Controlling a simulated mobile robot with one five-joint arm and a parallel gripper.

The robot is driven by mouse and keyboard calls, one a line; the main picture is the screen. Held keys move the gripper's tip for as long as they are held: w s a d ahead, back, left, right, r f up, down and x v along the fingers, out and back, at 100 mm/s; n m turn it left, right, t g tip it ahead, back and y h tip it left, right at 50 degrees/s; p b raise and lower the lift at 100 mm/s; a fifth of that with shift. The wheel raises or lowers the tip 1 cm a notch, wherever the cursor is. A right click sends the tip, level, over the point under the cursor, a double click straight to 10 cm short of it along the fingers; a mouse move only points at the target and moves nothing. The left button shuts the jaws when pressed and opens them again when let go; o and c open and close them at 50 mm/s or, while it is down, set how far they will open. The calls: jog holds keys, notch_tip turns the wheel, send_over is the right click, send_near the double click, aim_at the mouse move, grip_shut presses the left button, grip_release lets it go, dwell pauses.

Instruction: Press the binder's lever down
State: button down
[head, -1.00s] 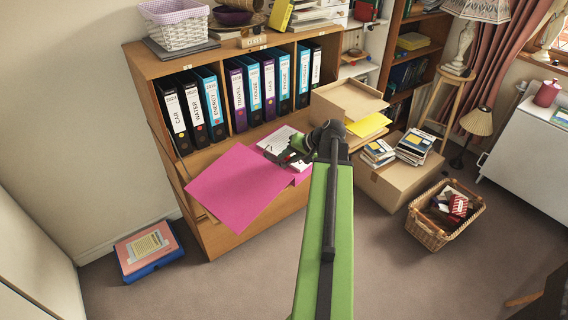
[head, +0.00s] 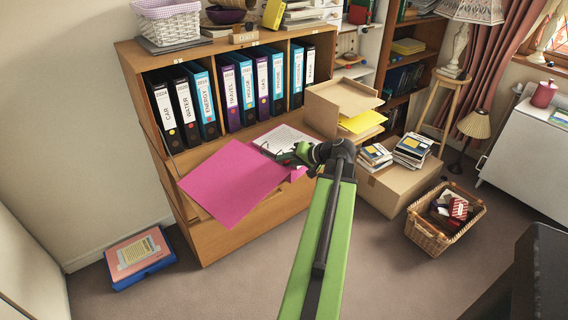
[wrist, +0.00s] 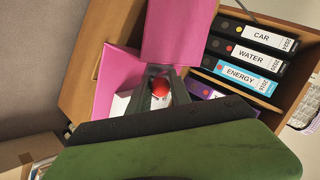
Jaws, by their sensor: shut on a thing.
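The open binder lies on the bureau's lowered flap, with its magenta cover (head: 232,182) spread toward the front left and white printed sheets (head: 285,138) behind my gripper. My gripper (head: 288,158) is low over the binder's middle. In the wrist view, the magenta covers (wrist: 178,32) show beyond the fingers. A round red knob (wrist: 160,87), seemingly the lever's end, sits between the fingertips of my gripper (wrist: 158,80), which is shut on it. The lever's shaft is hidden, so I cannot tell its angle.
Several upright binders (head: 205,100) stand in the bureau's shelf behind. A cardboard tray stack (head: 342,100) stands right of the flap. A carton with books (head: 398,190) and a wicker basket (head: 440,235) are on the floor at right.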

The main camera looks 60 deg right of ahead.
jog(key=c, duration=1.2)
grip_release()
jog(key=p+v, duration=0.9)
jog(key=v, duration=0.8)
jog(key=shift+s+r, duration=0.1)
jog(key=shift+r, duration=0.05)
